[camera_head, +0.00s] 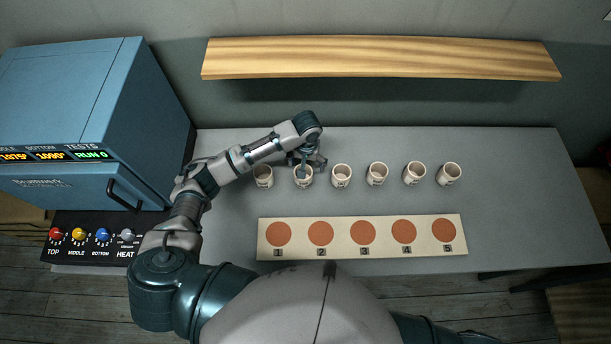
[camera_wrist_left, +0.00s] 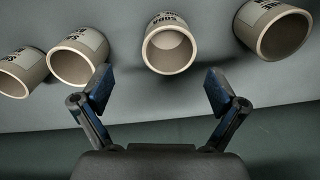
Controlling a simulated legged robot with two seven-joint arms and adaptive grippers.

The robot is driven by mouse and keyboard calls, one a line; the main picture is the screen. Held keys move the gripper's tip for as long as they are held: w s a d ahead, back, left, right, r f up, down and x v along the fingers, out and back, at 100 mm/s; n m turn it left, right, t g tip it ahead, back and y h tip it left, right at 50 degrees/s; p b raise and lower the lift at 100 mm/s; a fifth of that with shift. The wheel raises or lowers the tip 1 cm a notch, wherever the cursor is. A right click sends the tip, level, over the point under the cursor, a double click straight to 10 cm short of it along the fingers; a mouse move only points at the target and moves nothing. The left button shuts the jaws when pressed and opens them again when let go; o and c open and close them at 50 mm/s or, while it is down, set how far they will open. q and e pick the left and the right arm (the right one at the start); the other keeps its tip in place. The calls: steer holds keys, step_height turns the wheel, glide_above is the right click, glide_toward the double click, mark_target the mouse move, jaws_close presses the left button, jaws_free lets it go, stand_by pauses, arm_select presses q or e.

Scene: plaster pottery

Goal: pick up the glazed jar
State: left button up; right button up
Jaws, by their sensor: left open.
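Several small cream jars with dark lettering stand in a row on the grey table (camera_head: 520,200). I cannot tell which one is the glazed jar. My left gripper (camera_head: 307,160) is over the second jar from the left (camera_head: 303,180) and partly covers it. In the left wrist view my gripper (camera_wrist_left: 160,88) is open and empty. A jar marked "SODA" (camera_wrist_left: 168,50) lies ahead of the gap between its fingers, with its open mouth showing. The rest of its label is too small to read. My right gripper is out of view.
A pale board with numbered orange discs (camera_head: 300,250) lies in front of the jars. A blue kiln (camera_head: 90,90) with a knob panel stands at the left. A wooden shelf (camera_head: 380,58) is behind the table. The table's right side is clear.

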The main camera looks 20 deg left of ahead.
arm_select(q)
steer(key=f, duration=0.1)
steer(key=a+f, duration=0.1)
steer(key=f, duration=0.5)
steer(key=shift+s+a+f, duration=0.1)
steer(key=shift+a+f, duration=0.1)
steer(key=shift+f, duration=0.1)
steer(key=shift+d+f, duration=0.2)
steer(key=shift+f, duration=0.1)
steer(key=c, duration=0.5)
steer(key=shift+a, duration=0.2)
steer(key=c, duration=0.8)
steer(key=shift+r, duration=0.1)
steer(key=shift+c, duration=0.2)
